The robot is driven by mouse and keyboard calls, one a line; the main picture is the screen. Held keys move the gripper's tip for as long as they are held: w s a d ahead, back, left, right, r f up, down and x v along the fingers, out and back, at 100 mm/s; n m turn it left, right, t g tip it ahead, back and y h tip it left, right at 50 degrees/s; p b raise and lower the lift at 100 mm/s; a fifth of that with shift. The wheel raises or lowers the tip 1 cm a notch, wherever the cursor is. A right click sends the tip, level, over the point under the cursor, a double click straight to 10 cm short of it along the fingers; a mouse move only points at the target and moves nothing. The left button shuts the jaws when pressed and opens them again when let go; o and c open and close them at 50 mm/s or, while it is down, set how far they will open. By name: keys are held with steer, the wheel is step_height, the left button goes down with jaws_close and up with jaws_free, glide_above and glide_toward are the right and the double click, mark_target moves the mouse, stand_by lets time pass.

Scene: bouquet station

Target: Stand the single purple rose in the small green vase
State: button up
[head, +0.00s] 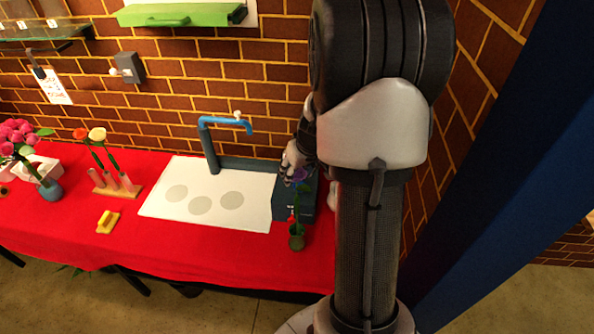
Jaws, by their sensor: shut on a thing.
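The purple rose (300,174) is upright, right of the white mat, with its green stem running down from the bloom. The small green vase (297,242) stands on the red cloth near the table's front edge. The stem's lower end lies over the vase mouth in the head view; I cannot tell whether it is inside or just in front or above. My gripper (292,162) is at the rose's upper part, shut on it. Its fingertips are small and partly hidden by my arm.
A white mat (160,205) with grey discs lies left of the vase. A blue tap (226,121) stands behind it.

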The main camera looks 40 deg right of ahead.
steer(key=shift+f+b, duration=2.7)
steer(key=shift+b, duration=0.05)
steer(key=shift+f+b, duration=0.45)
steer(key=shift+b, duration=0.15)
steer(key=o, duration=1.1)
